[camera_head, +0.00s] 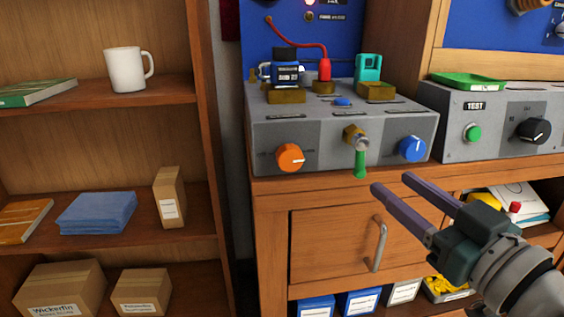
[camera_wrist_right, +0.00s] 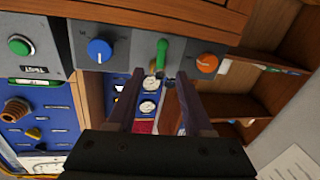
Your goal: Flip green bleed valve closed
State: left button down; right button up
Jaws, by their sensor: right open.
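The green bleed valve lever (camera_head: 360,164) hangs straight down from a brass fitting (camera_head: 353,136) on the front of the grey regulator box (camera_head: 275,133). The lever also shows in the right wrist view (camera_wrist_right: 162,54), which is turned upside down, between and beyond my fingertips. My right gripper (camera_head: 392,183) is open and empty. It is in front of the bench, to the right of and slightly below the lever, apart from it. Its two fingers also show in the right wrist view (camera_wrist_right: 160,77). My left gripper is not in view.
An orange knob (camera_head: 290,157) and a blue knob (camera_head: 412,149) flank the lever on the box front. Below is a wooden cabinet door with a metal handle (camera_head: 379,243). A second grey box with a green button (camera_head: 473,133) stands to the right. A shelf with a mug (camera_head: 124,70) is left.

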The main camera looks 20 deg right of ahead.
aim_at(363, 163)
jog(key=w+b, duration=0.1)
jog(key=w, duration=0.6)
jog(key=shift+d, duration=0.1)
grip_shut()
dwell(0.4)
